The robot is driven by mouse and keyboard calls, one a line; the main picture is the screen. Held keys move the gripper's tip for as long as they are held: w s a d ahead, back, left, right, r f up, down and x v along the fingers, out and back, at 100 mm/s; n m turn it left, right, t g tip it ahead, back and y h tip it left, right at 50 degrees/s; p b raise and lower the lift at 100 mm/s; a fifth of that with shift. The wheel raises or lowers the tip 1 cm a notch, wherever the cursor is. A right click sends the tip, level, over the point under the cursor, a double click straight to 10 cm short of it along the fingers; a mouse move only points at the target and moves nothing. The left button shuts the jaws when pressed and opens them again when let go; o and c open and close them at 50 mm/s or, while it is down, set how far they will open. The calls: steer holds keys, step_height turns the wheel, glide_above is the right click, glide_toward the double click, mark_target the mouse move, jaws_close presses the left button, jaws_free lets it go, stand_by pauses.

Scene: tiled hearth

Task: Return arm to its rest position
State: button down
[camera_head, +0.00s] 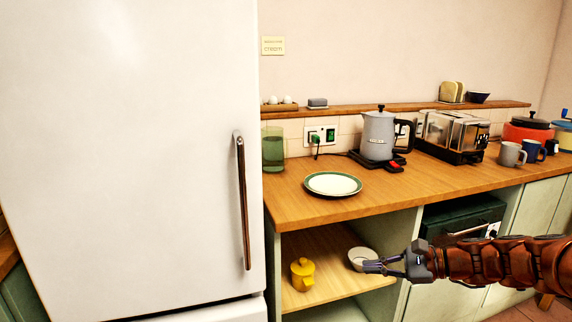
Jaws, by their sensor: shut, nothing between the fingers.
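My gripper (374,266) is at the lower right, in front of the open shelf under the counter. Its grey fingers are shut with nothing between them. My reddish-brown arm (500,262) reaches in from the right edge, roughly level. The fingertips overlap a small white bowl or cup (358,256) on the shelf in the picture; I cannot tell whether they touch it.
A wooden counter (300,210) holds a green-rimmed plate (333,184), a kettle (378,135), a toaster (455,132) and mugs (510,153). A yellow pot (302,273) stands on the open shelf (325,285). A white fridge (130,150) fills the left.

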steer(key=s+a+f+n+g+h, duration=0.1)
steer(key=s+a+n+g+h, duration=0.15)
steer(key=s+a+n, duration=0.5)
steer(key=s+a+f+n+g+h, duration=0.2)
steer(key=s+a+g, duration=0.2)
steer(key=s, duration=0.6)
steer(key=s+d+f+n+g+h, duration=0.1)
steer(key=s+d+f+n+h, duration=0.15)
steer(key=s+d+h, duration=0.4)
steer(key=s+d+f+n+g+h, duration=0.1)
steer(key=s+d+f+n+h, duration=0.15)
steer(key=s, duration=0.75)
step_height(320, 180, up, 23)
steer(key=s+n+t+p, duration=0.1)
steer(key=p, duration=2)
steer(key=shift+s+d+r, duration=0.15)
steer(key=shift+s+d, duration=0.05)
steer(key=shift+s, duration=0.05)
